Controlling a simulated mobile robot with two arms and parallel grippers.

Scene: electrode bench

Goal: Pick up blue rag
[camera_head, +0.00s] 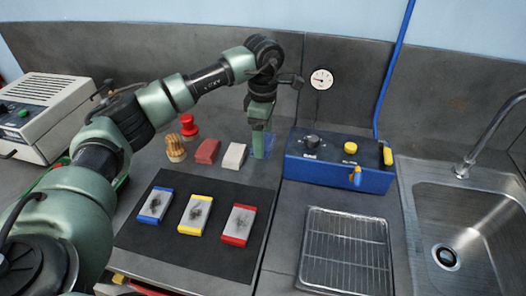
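My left gripper (262,150) points down at the back middle of the bench, just left of the blue box. A small patch of blue, which looks like the blue rag (269,146), shows right at its fingers. Most of it is hidden behind them, so I cannot tell whether the fingers touch it or hold it. The finger gap cannot be made out. My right gripper is not in view.
A white block (235,156) and a red block (207,151) lie left of the gripper. A blue control box (335,172) stands close on its right. A black mat (192,250) with three colour-edged plates lies in front. A rack (345,250) and sink (470,230) are at right.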

